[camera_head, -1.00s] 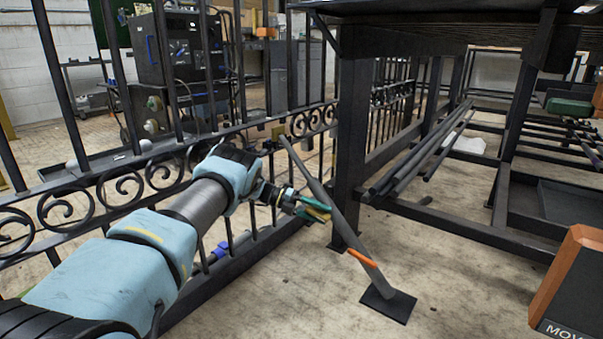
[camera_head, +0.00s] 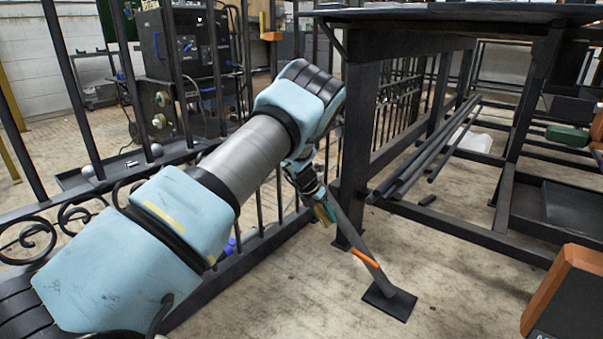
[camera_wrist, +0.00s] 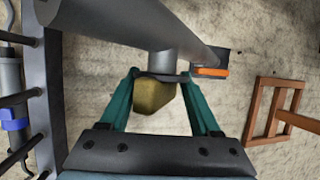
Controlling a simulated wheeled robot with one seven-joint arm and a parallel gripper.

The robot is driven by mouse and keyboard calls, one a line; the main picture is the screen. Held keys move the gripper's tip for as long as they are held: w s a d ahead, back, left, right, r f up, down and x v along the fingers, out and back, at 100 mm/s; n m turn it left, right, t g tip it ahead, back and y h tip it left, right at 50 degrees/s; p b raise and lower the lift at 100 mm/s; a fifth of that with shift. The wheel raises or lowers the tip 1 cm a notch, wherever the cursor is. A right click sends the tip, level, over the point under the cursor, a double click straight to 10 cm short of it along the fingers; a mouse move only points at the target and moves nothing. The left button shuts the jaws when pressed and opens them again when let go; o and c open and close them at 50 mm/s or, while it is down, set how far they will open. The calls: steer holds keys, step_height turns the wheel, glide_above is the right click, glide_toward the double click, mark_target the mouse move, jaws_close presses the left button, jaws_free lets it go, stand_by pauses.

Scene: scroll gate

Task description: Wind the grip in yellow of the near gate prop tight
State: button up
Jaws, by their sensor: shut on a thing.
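The near gate prop (camera_head: 346,222) is a dark slanted pole. It runs down from the scroll gate side to a square foot plate (camera_head: 390,301) on the floor. An orange handle (camera_head: 365,258) sticks out low on the pole; it also shows in the wrist view (camera_wrist: 210,72). The yellow grip (camera_wrist: 153,94) is a rounded knob on the side of the pole. My gripper (camera_head: 327,211) is at the pole, and in the wrist view its green fingers (camera_wrist: 163,90) stand on both sides of the yellow grip, shut on it. My arm hides the prop's upper end in the head view.
The scroll gate (camera_head: 200,170) with black bars stands left. A dark workbench (camera_head: 430,190) with pipes on its lower rack stands right. An orange-and-black box (camera_head: 570,300) is at the lower right. Floor around the foot plate is clear.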

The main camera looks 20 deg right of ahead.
steer(key=t+b, duration=0.1)
steer(key=t+y+b, duration=0.1)
steer(key=shift+s+d+f+b, duration=0.1)
steer(key=shift+f+b, duration=0.25)
steer(key=shift+b, duration=0.05)
steer(key=p+v, duration=0.6)
steer(key=v, duration=0.6)
steer(key=w+r+n+t+y+p, duration=0.2)
steer(key=w+n+t, duration=0.3)
steer(key=w+n, duration=0.7)
steer(key=shift+w+d+r+p, duration=0.25)
steer(key=shift+w+p, duration=0.3)
steer(key=shift+p, duration=0.05)
steer(key=shift+a, duration=0.1)
